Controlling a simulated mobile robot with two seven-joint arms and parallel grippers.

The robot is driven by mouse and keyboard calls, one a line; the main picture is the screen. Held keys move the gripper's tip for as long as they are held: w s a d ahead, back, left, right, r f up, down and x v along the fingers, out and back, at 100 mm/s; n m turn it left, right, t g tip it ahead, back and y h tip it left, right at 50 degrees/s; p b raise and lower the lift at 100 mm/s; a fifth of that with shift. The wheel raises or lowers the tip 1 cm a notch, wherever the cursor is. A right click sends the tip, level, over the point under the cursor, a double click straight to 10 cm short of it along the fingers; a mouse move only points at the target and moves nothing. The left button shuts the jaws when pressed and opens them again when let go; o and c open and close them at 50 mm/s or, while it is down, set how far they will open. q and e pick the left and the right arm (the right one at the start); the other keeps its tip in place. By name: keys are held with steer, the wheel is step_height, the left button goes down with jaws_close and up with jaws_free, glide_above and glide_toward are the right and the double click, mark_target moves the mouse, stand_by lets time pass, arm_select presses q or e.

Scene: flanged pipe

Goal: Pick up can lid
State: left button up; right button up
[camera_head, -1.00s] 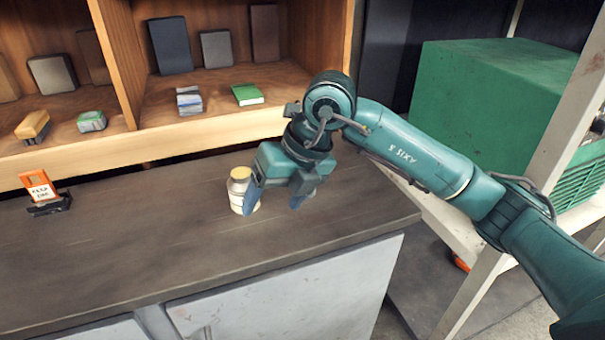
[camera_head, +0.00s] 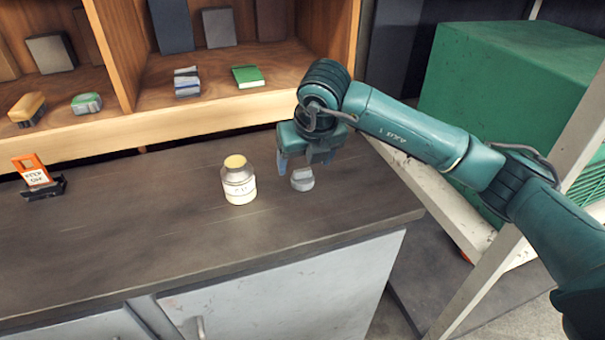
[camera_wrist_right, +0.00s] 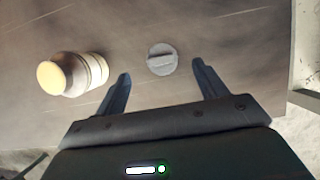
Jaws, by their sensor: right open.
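A small grey round lid (camera_head: 303,180) with a raised ridge across its top lies flat on the dark countertop. It also shows in the right wrist view (camera_wrist_right: 162,59), near the gap between the fingertips. A cream jar-like can (camera_head: 239,186) with a yellowish top and a label stands upright to the left of the lid. The can shows at the left of the right wrist view (camera_wrist_right: 75,73). My right gripper (camera_head: 305,162) is open and empty, just above and behind the lid in the head view. My left gripper is not in view.
An orange-and-black sign holder (camera_head: 37,178) stands on the countertop (camera_head: 120,235) at the left. A wooden shelf (camera_head: 200,125) with boxes runs behind. A green cabinet (camera_head: 500,95) stands at the right.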

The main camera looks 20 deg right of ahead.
mark_target(303, 170)
steer(key=p+x, duration=0.1)
steer(key=x, duration=0.4)
steer(key=shift+w+d, duration=0.2)
steer(key=c, duration=1.1)
